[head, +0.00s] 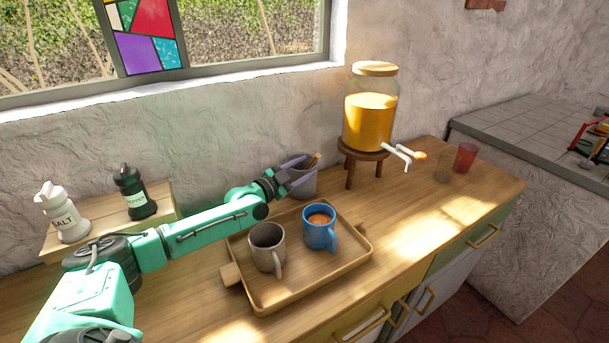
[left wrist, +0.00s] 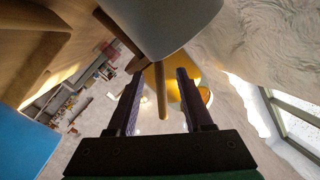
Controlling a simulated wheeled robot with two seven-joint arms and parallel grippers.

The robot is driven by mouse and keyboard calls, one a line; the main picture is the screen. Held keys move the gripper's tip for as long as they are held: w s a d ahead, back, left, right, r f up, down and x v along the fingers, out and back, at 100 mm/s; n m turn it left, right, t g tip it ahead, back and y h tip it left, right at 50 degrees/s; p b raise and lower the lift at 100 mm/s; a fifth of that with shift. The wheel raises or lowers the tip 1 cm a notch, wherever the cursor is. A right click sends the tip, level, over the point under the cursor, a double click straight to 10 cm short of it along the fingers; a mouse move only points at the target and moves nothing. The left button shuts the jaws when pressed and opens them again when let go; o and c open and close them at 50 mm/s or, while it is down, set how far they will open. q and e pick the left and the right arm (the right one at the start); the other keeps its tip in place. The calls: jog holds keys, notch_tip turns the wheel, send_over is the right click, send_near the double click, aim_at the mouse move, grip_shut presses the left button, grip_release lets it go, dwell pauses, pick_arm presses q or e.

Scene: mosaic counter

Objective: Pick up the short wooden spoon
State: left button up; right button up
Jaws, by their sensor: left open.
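A grey utensil pot (head: 305,189) stands at the back of the wooden counter, behind the tray. A wooden utensil end (head: 314,160) sticks up from it. My left gripper (head: 296,180) is at the pot, its fingers open and partly covering it. In the left wrist view the pot (left wrist: 165,22) appears upside down at the top. A light wooden handle (left wrist: 162,95) comes out of it and lies between the open fingers (left wrist: 157,85), with gaps on both sides. A darker wooden piece (left wrist: 118,42) is beside it. I cannot tell which one is the short spoon. My right gripper is not in view.
A wooden tray (head: 319,276) holds a grey mug (head: 266,247) and a blue mug (head: 319,232) in front of the pot. A juice dispenser (head: 369,122) on a stand is to the right. Salt (head: 62,214) and pepper (head: 134,193) shakers stand on the left.

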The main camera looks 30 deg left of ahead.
pick_arm(q)
jog(key=x, duration=0.3)
jog(key=shift+f+b, duration=0.1)
jog(key=shift+b, duration=0.3)
jog(key=shift+s, duration=0.1)
jog(key=shift+c, duration=0.7)
grip_shut()
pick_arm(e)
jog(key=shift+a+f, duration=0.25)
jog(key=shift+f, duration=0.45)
